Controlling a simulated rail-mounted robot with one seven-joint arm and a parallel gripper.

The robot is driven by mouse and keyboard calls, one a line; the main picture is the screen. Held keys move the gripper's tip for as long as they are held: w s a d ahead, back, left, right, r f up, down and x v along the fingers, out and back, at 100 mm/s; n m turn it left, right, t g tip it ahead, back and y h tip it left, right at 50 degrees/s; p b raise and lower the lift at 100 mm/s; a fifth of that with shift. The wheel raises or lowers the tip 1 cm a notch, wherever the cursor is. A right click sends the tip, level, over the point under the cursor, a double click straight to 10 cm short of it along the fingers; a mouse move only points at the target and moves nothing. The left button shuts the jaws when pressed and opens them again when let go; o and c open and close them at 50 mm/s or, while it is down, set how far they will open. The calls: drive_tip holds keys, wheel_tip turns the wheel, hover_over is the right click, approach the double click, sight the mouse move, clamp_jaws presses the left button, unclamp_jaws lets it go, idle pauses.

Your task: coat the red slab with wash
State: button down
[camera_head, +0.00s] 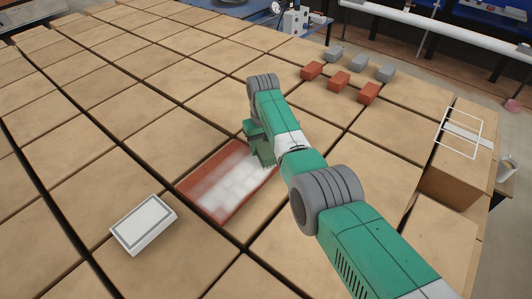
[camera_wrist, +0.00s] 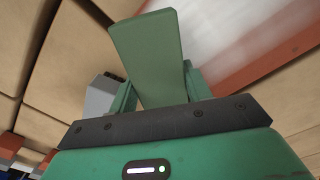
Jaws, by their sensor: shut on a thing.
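The red slab (camera_head: 238,209) lies flat among the tan blocks in the middle of the head view. White wash covers much of its middle in streaks and patches, and red shows along its edges. In the wrist view the slab (camera_wrist: 262,65) is at the upper right, with a white smear beside its red edge. My gripper (camera_head: 262,150) is over the slab's far right end. In the wrist view my gripper (camera_wrist: 158,95) is shut on a flat green tool (camera_wrist: 147,50). Whether the tool touches the slab is hidden.
A white box with a grey border (camera_head: 143,224) sits left of the slab. Several red bricks (camera_head: 338,81) and grey bricks (camera_head: 360,63) stand at the back right. A white wire frame (camera_head: 458,132) is at the right edge. Dark gaps run between the blocks.

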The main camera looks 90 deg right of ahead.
drive_tip(key=shift+w+d+b, duration=0.1)
drive_tip(key=shift+w+b, duration=0.15)
drive_tip(key=shift+b, duration=0.05)
drive_tip(key=shift+r, duration=0.1)
drive_tip(key=shift+w+r+p, duration=0.1)
drive_tip(key=shift+r+p, duration=0.1)
drive_tip(key=shift+p, duration=0.45)
drive_tip(key=shift+w+a+p, duration=0.2)
drive_tip(key=shift+a+p, duration=0.2)
drive_tip(key=shift+p, duration=0.2)
drive_tip(key=w+a+p, duration=0.1)
drive_tip(key=p, duration=0.2)
drive_tip(key=shift+w+a, duration=0.1)
drive_tip(key=shift+a, duration=0.25)
drive_tip(key=shift+w+a+f+p, duration=0.15)
drive_tip(key=shift+a+f+p, duration=0.05)
drive_tip(key=shift+f+p, duration=0.15)
